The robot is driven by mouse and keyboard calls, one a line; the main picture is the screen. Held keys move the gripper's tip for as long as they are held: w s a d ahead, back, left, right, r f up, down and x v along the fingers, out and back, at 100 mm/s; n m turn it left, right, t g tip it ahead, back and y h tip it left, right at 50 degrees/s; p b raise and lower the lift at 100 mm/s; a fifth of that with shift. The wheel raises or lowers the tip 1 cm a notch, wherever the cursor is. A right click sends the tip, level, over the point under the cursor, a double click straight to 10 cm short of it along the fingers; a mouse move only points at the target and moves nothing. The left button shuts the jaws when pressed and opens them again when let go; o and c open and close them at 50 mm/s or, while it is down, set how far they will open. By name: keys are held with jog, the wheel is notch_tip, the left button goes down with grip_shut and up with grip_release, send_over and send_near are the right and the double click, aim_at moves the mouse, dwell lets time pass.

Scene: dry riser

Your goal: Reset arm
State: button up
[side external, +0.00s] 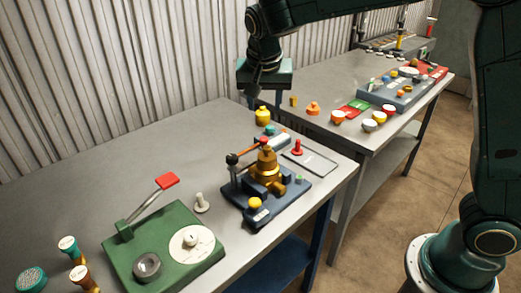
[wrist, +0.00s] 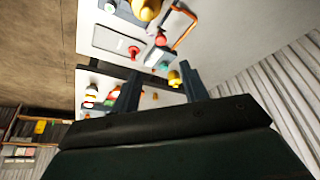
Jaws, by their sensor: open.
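My gripper (side external: 256,88) hangs above the far end of the near grey table in the side external view, beside the corrugated wall. In the wrist view my gripper (wrist: 160,77) shows two dark fingers spread apart with nothing held between them. A blue-based device with a brass valve body (side external: 266,168) stands on the near table, below and apart from my gripper. A yellow knob-like piece (side external: 263,115) stands under the gripper; a yellow piece also shows near the right finger in the wrist view (wrist: 174,78).
A green panel (side external: 165,250) with a red-ended lever (side external: 167,181) and a gauge stands at the near table's front. A grey tray with a red peg (side external: 297,147) lies near the right edge. The second table (side external: 330,75) carries several colored pieces. A corrugated wall (side external: 120,70) stands behind.

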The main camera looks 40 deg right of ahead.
jog(key=s+d+r+n+t+y, duration=0.1)
jog(key=s+d+r+n, duration=0.15)
jog(key=s, duration=0.55)
jog(key=s+d+r+n+y, duration=0.1)
jog(key=s+d+r+n, duration=0.15)
jog(key=s, duration=0.45)
jog(key=s+f+n+t+y, duration=0.1)
jog(key=s+n, duration=0.3)
jog(key=s, duration=1)
jog(key=shift+s+f+t, duration=0.25)
jog(key=shift+f+t, duration=0.05)
jog(key=shift+f, duration=0.6)
